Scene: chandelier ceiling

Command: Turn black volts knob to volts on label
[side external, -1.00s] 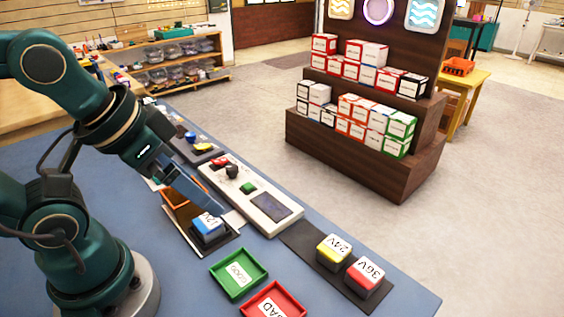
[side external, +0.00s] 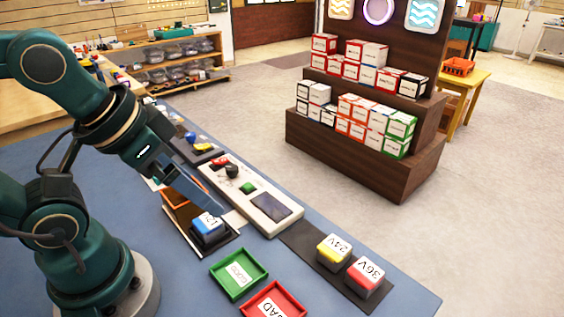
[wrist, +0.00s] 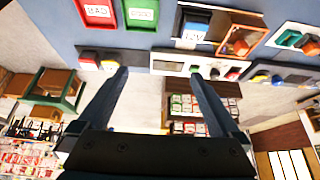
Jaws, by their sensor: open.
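The black knob (side external: 232,170) sits on a white panel (side external: 262,222) on the blue table, between a red knob (side external: 220,161) and a green button (side external: 248,188). Its label and pointer direction are too small to read. In the wrist view the black knob (wrist: 213,73) shows beyond the right fingertip, with the red knob (wrist: 233,73) farther right. My gripper (wrist: 159,73) is open and empty, its two fingers spread wide.
A blue-topped block (side external: 208,228) sits on a dark pad close by my gripper. Yellow (side external: 333,251) and red (side external: 366,277) blocks stand on a dark strip at the right. Green (side external: 238,275) and red (side external: 274,302) trays lie at the front.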

